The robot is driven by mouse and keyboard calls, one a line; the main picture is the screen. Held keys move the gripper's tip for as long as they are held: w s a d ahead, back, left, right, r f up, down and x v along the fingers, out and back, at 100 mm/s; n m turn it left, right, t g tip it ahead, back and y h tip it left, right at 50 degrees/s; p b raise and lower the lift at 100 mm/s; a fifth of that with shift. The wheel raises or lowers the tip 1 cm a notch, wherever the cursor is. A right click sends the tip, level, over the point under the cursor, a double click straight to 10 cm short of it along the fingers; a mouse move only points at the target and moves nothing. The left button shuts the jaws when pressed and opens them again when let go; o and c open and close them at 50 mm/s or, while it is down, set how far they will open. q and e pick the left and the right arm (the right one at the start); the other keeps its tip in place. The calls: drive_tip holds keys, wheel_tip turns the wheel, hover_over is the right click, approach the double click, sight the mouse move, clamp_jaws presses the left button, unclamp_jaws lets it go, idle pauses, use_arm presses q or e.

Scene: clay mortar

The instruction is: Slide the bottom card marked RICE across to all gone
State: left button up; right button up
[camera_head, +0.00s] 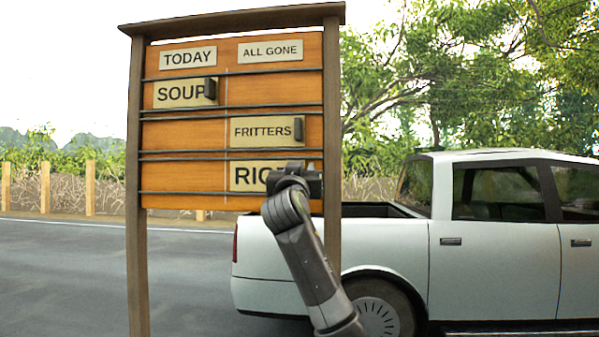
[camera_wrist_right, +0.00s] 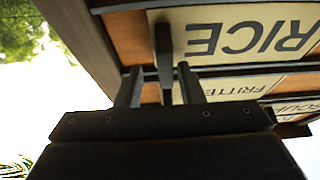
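The RICE card (camera_head: 246,179) is in the bottom row of the board, in the right column under the ALL GONE label (camera_head: 270,51). My right gripper (camera_head: 296,176) is in front of the card's right end and hides its last letters and its handle. In the right wrist view the RICE card (camera_wrist_right: 232,40) appears upside down, with its dark upright handle (camera_wrist_right: 163,45) between the two fingers of my right gripper (camera_wrist_right: 159,82). The fingers stand apart, with visible gaps beside the handle. My left gripper is not in view.
The FRITTERS card (camera_head: 262,131) is in the middle row under ALL GONE. The SOUP card (camera_head: 180,94) is in the top row under the TODAY label (camera_head: 188,57). The bottom row's left half is bare. A wooden post (camera_head: 332,130) borders the board at right; a pickup truck (camera_head: 390,245) stands behind.

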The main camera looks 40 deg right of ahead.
drive_tip(key=shift+a, duration=0.1)
drive_tip(key=b+v, duration=0.6)
drive_tip(key=v, duration=1.1)
drive_tip(key=shift+b, duration=0.3)
drive_tip(key=shift+s+f, duration=0.15)
drive_tip(key=shift+f, duration=0.05)
